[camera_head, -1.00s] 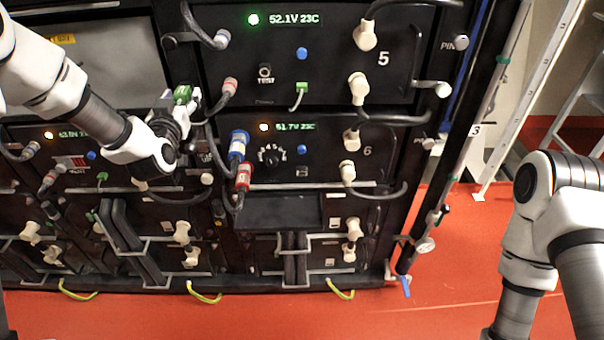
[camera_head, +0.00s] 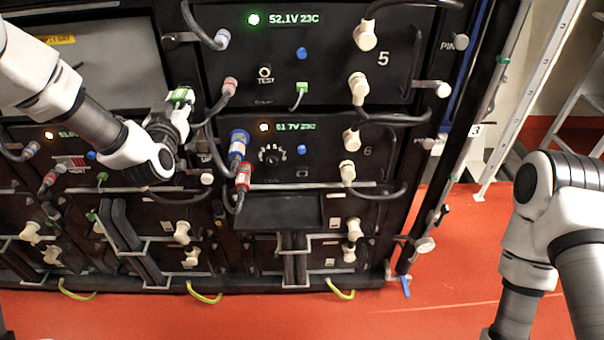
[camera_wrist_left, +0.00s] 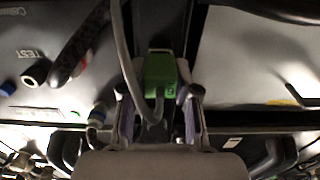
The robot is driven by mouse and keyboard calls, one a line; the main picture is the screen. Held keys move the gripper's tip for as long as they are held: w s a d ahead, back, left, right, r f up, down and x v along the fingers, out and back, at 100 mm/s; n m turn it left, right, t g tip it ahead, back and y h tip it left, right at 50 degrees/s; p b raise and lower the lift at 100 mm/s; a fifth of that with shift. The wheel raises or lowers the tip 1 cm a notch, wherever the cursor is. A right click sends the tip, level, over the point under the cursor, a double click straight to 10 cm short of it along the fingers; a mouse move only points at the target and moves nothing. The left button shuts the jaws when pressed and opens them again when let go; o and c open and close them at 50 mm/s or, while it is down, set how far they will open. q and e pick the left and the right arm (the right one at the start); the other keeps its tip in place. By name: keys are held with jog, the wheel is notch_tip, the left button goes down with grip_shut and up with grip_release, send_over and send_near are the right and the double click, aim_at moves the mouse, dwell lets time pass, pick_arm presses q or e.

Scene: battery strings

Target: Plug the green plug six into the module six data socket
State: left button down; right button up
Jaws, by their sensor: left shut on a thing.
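The green plug six (camera_head: 181,96) is held in my left gripper (camera_head: 178,105), in front of the post between the left and right module columns. In the left wrist view the green plug (camera_wrist_left: 160,78) sits between the two fingers, with a grey cable running past it. Module six (camera_head: 330,143), lower right, shows an orange light and a voltage display. A small dark socket (camera_head: 302,173) low on its face looks empty and seems to be the data socket. The plug is apart from it, to the upper left. My right gripper is out of view.
Blue (camera_head: 238,145) and red (camera_head: 243,176) connectors with cables stand out at module six's left side. Cream connectors (camera_head: 348,172) stand on its right. Module five (camera_head: 330,60) above has a green plug (camera_head: 301,89) seated. A black tray (camera_head: 280,212) juts out below.

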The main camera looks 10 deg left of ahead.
pick_arm(q)
jog(key=shift+s+d, duration=0.2)
jog(key=shift+s, duration=0.5)
jog(key=shift+s, duration=0.1)
jog(key=shift+v, duration=2.45)
jog(key=shift+r, duration=0.1)
